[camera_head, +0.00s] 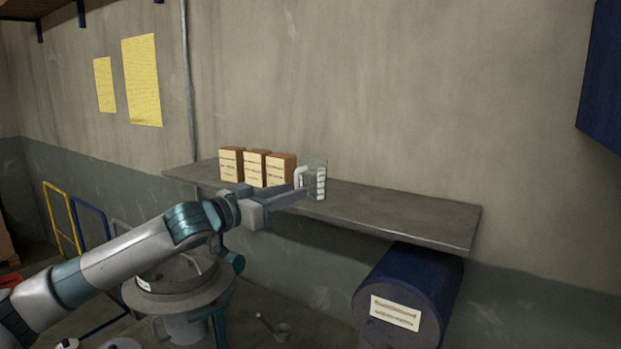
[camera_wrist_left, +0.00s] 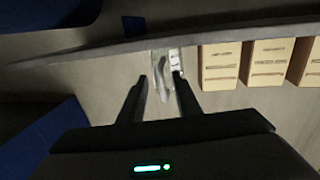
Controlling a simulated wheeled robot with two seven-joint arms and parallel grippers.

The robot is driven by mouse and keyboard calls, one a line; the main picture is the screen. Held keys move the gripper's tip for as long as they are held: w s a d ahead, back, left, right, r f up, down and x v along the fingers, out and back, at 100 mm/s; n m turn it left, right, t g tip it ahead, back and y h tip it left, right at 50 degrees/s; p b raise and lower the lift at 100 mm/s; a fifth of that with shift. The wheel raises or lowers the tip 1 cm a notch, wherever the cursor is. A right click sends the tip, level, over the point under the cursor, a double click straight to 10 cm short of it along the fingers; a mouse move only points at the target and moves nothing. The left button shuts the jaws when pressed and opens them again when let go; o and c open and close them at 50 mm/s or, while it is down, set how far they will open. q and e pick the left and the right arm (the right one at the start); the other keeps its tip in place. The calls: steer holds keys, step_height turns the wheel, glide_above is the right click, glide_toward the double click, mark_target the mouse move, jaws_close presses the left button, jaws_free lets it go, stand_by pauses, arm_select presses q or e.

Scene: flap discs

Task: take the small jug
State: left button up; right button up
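The small jug (camera_head: 320,181) is clear, with white markings and a pale handle on its left side. It stands upright on the grey wall shelf (camera_head: 400,212), right of the boxes. My left gripper (camera_head: 300,191) reaches in from the left, its fingertips at the handle side of the jug in the head view. In the left wrist view the two dark fingers of the left gripper (camera_wrist_left: 161,76) are apart, with the jug's handle (camera_wrist_left: 162,82) showing between them. I cannot tell whether they touch the jug (camera_wrist_left: 174,56). My right gripper is not in view.
Several brown boxes with cream labels (camera_head: 254,168) stand in a row just left of the jug. The shelf right of the jug is clear. A blue drum (camera_head: 438,290) lies below the shelf's right end. A blue cabinet (camera_head: 602,75) hangs at the upper right.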

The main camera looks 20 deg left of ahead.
mark_target(309, 182)
arm_select(q)
steer(key=p+x, duration=0.1)
steer(key=x, duration=0.2)
steer(key=shift+w, duration=0.15)
steer(key=shift+a, duration=0.1)
steer(key=shift+c, duration=0.5)
jaws_close()
